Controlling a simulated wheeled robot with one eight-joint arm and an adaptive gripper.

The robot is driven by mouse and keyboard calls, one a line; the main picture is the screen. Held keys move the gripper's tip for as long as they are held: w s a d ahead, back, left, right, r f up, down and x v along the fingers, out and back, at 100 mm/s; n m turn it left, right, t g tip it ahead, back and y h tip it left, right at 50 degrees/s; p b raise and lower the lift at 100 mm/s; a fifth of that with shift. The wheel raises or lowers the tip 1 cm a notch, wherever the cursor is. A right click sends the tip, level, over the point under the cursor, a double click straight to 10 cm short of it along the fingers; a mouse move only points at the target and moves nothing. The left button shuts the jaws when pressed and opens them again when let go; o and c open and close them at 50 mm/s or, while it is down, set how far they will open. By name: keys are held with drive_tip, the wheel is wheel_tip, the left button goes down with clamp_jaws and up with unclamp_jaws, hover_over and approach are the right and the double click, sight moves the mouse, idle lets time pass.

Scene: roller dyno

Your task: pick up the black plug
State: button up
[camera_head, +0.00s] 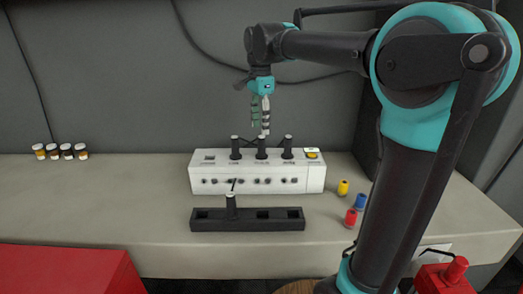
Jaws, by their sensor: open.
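Several black plugs with pale tops are in view. I cannot tell which one the task means. My gripper (260,131) points down above the back of the white box, above the middle plug in the picture. It is open, and nothing shows between its fingers.
The white box (250,182) has a row of dark knobs or sockets and a yellow button (312,155). Yellow (343,188), blue (361,201) and red (351,217) cylinders stand right of it. Small jars (60,151) stand far left.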

sight(261, 137)
drive_tip(key=shift+s+d+f, duration=0.1)
drive_tip(key=shift+f, duration=1.85)
drive_tip(key=shift+s+d+f, duration=0.1)
drive_tip(key=shift+f, duration=1.85)
drive_tip(key=shift+c, duration=0.5)
drive_tip(key=c, duration=1)
